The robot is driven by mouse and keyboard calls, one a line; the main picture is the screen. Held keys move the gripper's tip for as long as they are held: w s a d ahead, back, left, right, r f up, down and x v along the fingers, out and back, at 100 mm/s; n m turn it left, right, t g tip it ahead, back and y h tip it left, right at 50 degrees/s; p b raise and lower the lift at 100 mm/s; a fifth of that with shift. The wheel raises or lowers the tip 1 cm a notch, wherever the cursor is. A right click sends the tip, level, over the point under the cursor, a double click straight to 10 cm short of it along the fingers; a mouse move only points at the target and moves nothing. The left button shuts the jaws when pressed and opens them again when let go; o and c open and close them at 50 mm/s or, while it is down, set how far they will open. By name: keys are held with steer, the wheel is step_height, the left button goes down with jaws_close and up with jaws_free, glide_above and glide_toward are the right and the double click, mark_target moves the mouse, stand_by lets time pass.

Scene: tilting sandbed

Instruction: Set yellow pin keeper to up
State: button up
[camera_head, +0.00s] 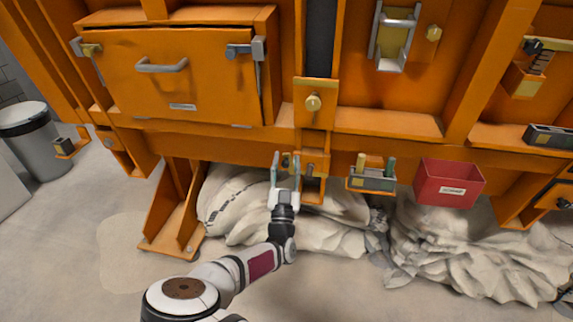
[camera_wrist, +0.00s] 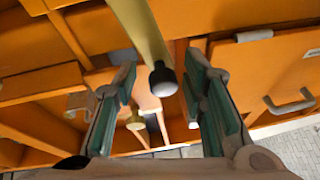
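A pale yellow bar with a round black knob (camera_wrist: 163,80) at its end hangs into the wrist view from the top. It looks like the yellow pin keeper, but I cannot be sure. My gripper (camera_wrist: 178,88) is open, with one green-padded finger on each side of the knob. A gap shows on both sides. In the head view, my gripper (camera_head: 286,162) is raised beside a small orange and yellow bracket (camera_head: 314,160) under the frame. The bar cannot be made out clearly there.
A brass knob (camera_head: 313,102) sits on a yellow plate above my gripper. A grey holder (camera_head: 372,181) with a yellow and a green pin, then a red bin (camera_head: 448,184), are to the right. White sacks (camera_head: 235,200) lie below.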

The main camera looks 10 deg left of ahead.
steer(key=a+v, duration=0.1)
steer(key=v, duration=1.1)
steer(key=shift+d, duration=0.5)
